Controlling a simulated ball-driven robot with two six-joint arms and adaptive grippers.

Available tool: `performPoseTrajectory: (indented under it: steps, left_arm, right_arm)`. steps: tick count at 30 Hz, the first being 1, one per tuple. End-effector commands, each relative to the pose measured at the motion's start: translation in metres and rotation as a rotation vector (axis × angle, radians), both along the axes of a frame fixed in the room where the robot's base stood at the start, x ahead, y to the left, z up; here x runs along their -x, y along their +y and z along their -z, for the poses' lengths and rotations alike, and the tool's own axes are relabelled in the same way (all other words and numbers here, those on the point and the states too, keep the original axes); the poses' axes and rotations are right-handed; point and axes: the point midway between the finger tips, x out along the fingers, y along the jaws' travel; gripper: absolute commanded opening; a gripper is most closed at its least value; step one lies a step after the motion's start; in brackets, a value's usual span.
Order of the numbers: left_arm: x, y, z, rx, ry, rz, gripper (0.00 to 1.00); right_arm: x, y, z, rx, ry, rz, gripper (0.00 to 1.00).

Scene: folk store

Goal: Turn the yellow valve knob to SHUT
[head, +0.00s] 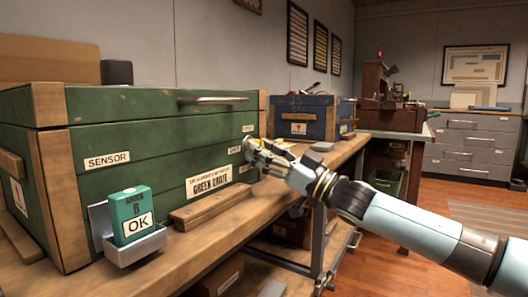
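A green crate (140,120) with wooden corner posts stands on the workbench at the left. Near the right end of its front, my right gripper (252,150) reaches in from the right, its fingers at the crate's face. Whether the fingers are open or closed on something cannot be told. My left gripper is out of view.
A green sensor box (131,212) reading OK sits in a grey holder (138,248) before the crate. A wooden bar (215,207) lies along the crate's foot. A blue toolbox (303,118) stands farther back on the wooden bench (190,245). Open floor lies right.

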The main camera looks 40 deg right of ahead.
Motion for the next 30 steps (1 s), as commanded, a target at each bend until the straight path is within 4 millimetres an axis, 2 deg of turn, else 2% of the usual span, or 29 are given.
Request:
performPoseTrajectory:
  steps: [1, 8, 20, 30]
  left_arm:
    - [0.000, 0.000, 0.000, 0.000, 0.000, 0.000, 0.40]
    - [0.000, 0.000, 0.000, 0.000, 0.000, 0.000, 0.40]
    - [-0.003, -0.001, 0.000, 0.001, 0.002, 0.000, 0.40]
    - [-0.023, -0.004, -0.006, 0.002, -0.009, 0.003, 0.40]
  right_arm:
    - [0.000, 0.000, 0.000, 0.000, 0.000, 0.000, 0.30]
    - [0.000, 0.000, 0.000, 0.000, 0.000, 0.000, 0.00]
    - [0.000, -0.001, 0.001, 0.077, -0.031, 0.000, 0.00]
    - [-0.001, -0.003, 0.001, 0.330, -0.135, 0.000, 0.00]
